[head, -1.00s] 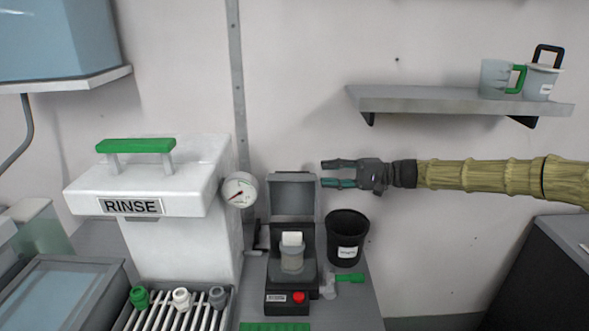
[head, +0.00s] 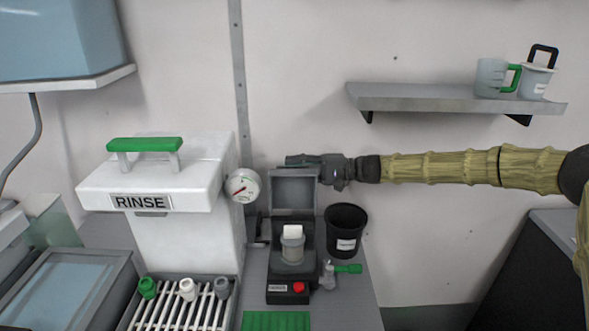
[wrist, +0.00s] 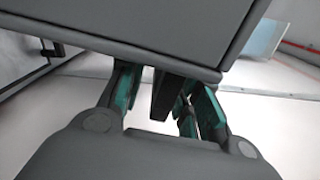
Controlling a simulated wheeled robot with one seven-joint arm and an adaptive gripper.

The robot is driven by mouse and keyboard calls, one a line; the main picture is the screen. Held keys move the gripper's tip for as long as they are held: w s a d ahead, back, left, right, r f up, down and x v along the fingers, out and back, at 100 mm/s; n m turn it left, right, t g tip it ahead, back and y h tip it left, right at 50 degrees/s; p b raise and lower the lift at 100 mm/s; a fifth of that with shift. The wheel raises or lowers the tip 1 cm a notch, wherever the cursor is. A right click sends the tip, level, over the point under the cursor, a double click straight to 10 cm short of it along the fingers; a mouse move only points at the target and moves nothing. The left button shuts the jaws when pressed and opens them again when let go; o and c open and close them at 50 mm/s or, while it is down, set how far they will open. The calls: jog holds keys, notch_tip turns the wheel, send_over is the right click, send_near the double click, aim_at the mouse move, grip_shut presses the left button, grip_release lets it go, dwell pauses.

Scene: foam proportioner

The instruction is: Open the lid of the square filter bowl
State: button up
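A dark boxy unit (head: 288,270), which I take to be the square filter bowl, stands on the counter. Its square grey lid (head: 295,190) stands upright at the back, with the unit's inside exposed. A pale cup-like insert with a white block (head: 292,240) sits in it. My gripper (head: 287,161) reaches in from the right, at the upper edge of the lid and seemingly behind it. In the wrist view my gripper (wrist: 160,105) has its green-padded fingers apart. A dark bar stands between them, and a large grey panel (wrist: 130,30) fills the top; contact is unclear.
A black bin (head: 345,232) stands right of the unit, with a green-handled valve (head: 347,268) below it. A round gauge (head: 242,186) and the white RINSE box (head: 160,200) are on the left. A wall shelf (head: 450,97) with jugs hangs above my arm.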

grip_shut()
jog(key=shift+s+b, duration=0.1)
jog(key=shift+b, duration=0.4)
jog(key=shift+s+n+b, duration=0.25)
jog(key=shift+n+b, duration=0.15)
jog(key=shift+b, duration=0.35)
jog(key=shift+s+r+n+b, duration=0.5)
jog(key=shift+n+b, duration=0.1)
jog(key=shift+b, duration=0.55)
jog(key=shift+s+r, duration=0.15)
jog(key=shift+r, duration=0.15)
